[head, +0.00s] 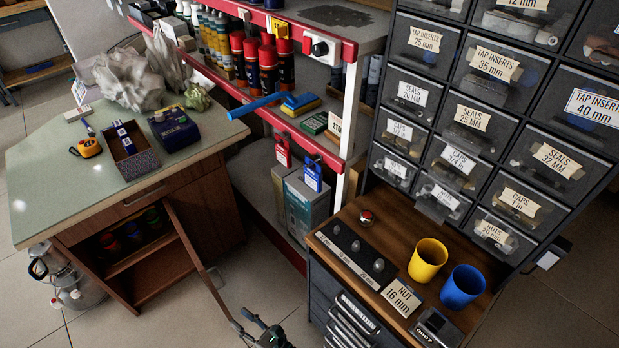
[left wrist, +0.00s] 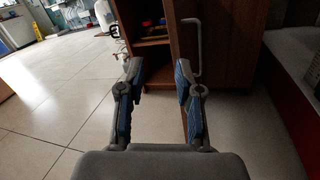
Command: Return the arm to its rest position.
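My left gripper (head: 262,334) shows at the bottom edge of the head view, low over the floor and left of the small drawer cabinet. In the left wrist view the left gripper (left wrist: 160,78) has its two blue-padded fingers spread apart. Nothing is between the fingers; beyond them are floor tiles and the desk's cabinet. Most of my left arm is out of the head view. My right gripper is in neither view.
A brown cabinet door (head: 192,250) stands open under the green-topped desk (head: 60,185), close to my left gripper. A wooden counter (head: 390,225) holds a yellow cup (head: 427,261), a blue cup (head: 462,287) and a dark strip with nuts. Floor (head: 90,325) is clear at lower left.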

